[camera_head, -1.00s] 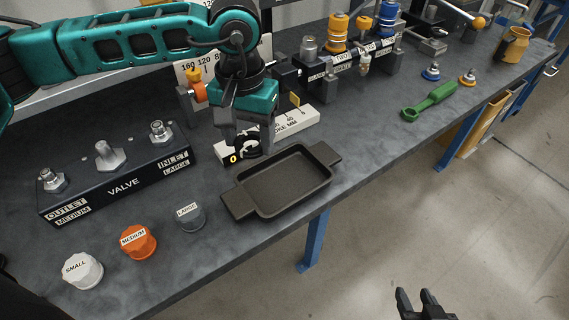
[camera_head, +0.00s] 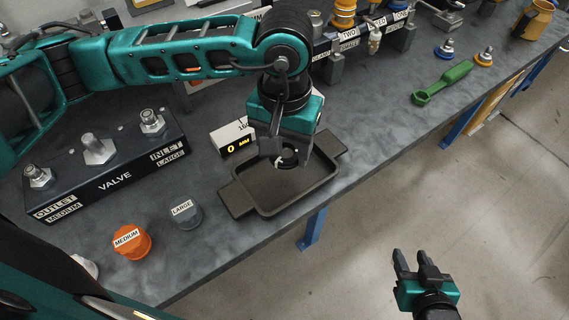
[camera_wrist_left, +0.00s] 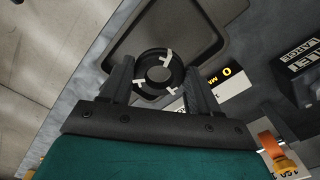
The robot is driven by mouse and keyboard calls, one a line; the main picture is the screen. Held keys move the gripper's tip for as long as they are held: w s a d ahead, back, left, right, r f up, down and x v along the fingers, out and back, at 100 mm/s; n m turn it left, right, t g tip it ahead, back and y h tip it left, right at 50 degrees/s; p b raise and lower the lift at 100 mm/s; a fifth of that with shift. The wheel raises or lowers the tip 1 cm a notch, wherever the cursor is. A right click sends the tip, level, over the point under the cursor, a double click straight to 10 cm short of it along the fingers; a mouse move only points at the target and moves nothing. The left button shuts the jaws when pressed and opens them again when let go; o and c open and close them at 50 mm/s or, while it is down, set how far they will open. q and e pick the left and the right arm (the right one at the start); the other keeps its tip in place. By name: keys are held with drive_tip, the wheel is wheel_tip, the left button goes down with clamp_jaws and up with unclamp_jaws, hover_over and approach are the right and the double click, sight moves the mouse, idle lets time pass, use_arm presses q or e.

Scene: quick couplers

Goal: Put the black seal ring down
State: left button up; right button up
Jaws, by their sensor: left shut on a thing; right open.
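The black seal ring (camera_head: 290,157) carries small white marks and is partly hidden by the fingers in the head view. In the left wrist view the ring (camera_wrist_left: 176,77) sits between both fingers. My left gripper (camera_head: 284,160) is shut on it, above the dark shallow tray (camera_head: 237,199). The tray also shows behind the ring in the left wrist view (camera_wrist_left: 112,60). I cannot tell whether the ring touches the tray floor. My right gripper (camera_head: 418,262) is open and empty, off the bench's front edge.
The valve block (camera_head: 115,182) stands left of the tray. The LARGE cap (camera_head: 186,214) and orange MEDIUM cap (camera_head: 131,243) stand in front of it. A white stroke gauge (camera_head: 231,138) lies just behind the tray. A green wrench (camera_head: 443,82) lies to the right.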

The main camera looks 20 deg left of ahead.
sight(285, 178)
use_arm(q)
drive_tip(key=shift+f, duration=3.25)
drive_tip(key=shift+f, duration=0.15)
drive_tip(key=o, duration=1.2)
drive_tip(key=shift+c, duration=0.2)
drive_tip(key=shift+r, duration=0.35)
wheel_tip(285, 178, up, 12)
drive_tip(key=shift+f+b, duration=0.15)
drive_tip(key=shift+b, duration=0.15)
